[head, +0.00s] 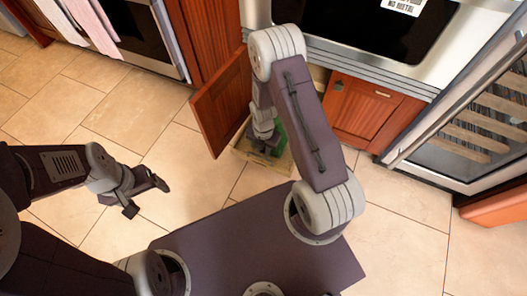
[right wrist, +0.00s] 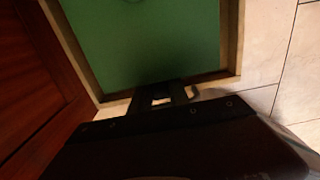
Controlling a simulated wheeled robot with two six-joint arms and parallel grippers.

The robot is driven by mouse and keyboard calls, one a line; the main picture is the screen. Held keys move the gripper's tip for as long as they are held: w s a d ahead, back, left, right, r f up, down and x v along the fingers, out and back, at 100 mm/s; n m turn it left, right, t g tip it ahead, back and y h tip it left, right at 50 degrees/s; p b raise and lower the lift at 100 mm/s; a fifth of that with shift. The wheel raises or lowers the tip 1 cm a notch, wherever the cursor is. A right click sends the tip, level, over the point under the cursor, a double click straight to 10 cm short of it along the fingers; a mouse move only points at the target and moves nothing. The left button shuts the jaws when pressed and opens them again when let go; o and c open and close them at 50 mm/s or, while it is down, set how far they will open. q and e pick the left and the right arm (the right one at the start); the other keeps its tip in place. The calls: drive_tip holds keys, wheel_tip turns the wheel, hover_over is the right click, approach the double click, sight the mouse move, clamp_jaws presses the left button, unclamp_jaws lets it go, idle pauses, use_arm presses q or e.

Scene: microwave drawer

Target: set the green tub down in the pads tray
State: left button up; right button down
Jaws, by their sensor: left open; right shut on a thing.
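The green tub (right wrist: 150,45) fills much of the right wrist view as a broad green surface, with a wooden frame around it on the sides I can see. In the head view a small green part (head: 279,143) shows behind my right arm. The pale wooden drawer-like tray (head: 270,163) is pulled out low under the microwave; its rim also shows in the right wrist view (right wrist: 232,45). My right gripper (right wrist: 165,95) is shut on the tub's near edge, down at the tray. Whether the tub touches the tray floor is hidden. My left gripper (head: 147,197) is open and empty over the floor.
A red-brown cabinet door (head: 220,103) stands open just left of the tray. A closed cabinet door (head: 362,112) is to the right. A glass-fronted cooler (head: 470,125) stands at the far right, an oven (head: 135,30) at the upper left. The tiled floor at left is clear.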

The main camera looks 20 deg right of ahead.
drive_tip(key=c, duration=1.3)
unclamp_jaws()
drive_tip(key=shift+o, duration=0.2)
wheel_tip(320, 180, up, 20)
drive_tip(key=s+a+m+p, duration=0.1)
drive_tip(key=s+m+p, duration=0.1)
drive_tip(key=m+p, duration=0.75)
drive_tip(key=s+a+r+m+t, duration=0.1)
drive_tip(key=s+r+m, duration=0.5)
drive_tip(key=m, duration=1.1)
wheel_tip(320, 180, up, 3)
drive_tip(key=shift+s+a+f+b, duration=0.1)
drive_tip(key=shift+s+a+b, duration=0.05)
drive_tip(key=shift+s+b, duration=0.2)
